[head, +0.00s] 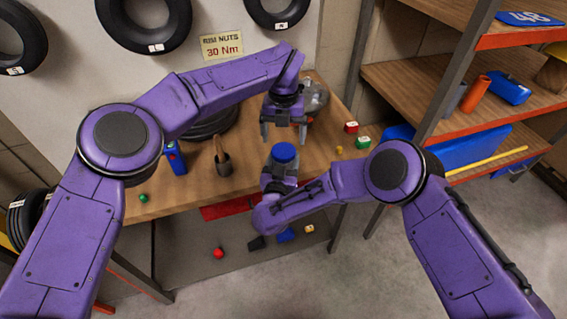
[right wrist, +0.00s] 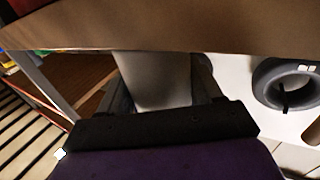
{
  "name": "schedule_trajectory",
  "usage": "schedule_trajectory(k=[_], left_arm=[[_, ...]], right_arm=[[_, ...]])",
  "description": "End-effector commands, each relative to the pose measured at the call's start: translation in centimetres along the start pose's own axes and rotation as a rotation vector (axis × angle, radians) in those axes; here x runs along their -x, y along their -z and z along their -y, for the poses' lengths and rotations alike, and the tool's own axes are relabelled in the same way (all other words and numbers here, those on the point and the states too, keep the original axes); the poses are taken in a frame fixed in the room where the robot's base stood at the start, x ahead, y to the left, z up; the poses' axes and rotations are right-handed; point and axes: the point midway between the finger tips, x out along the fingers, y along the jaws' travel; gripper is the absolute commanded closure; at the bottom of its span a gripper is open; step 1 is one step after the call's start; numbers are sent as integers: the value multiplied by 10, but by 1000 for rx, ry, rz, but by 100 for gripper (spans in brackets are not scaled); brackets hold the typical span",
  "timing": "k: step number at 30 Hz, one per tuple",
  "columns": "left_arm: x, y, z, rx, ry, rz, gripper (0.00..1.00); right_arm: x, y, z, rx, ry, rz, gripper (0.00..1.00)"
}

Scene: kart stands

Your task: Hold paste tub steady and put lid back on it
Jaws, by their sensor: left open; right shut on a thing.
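The paste tub, a pale grey cylinder, fills the space between my right fingers in the right wrist view (right wrist: 152,82). In the head view its round blue top (head: 284,152) faces up near the bench's front edge. I cannot tell whether that blue is the lid or the paste inside, and no separate lid is clear. My right gripper (head: 281,174) is shut on the tub's sides, partly hidden by my right forearm. My left gripper (head: 283,132) points down, open and empty, just beyond and above the blue top, apart from it.
The wooden bench (head: 185,195) holds a cup with a brush (head: 222,163), a blue box (head: 174,158), a tyre (head: 208,126) and a grey metal part (head: 315,97). Shelves (head: 440,90) stand farther right.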

Motion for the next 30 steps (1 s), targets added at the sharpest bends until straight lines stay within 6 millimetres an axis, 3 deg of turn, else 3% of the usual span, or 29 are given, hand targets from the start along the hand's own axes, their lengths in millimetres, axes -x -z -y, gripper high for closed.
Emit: schedule_trajectory(k=[3,9,19,20,24,25,30], left_arm=[[-22,0,0,0,0,-2,10],[-43,0,0,0,0,0,10],[-47,0,0,0,0,0,10],[-47,0,0,0,0,1,16],[-47,0,0,0,0,1,62],[-47,0,0,0,0,1,67],[-47,0,0,-8,0,1,67]], right_arm=[[0,-1,0,1,0,2,100],[0,-1,0,1,0,1,100],[0,-1,0,1,0,1,100],[0,-1,0,1,0,1,100],[0,-1,0,1,0,1,100],[0,-1,0,1,0,1,100],[0,0,0,1,0,1,100]])
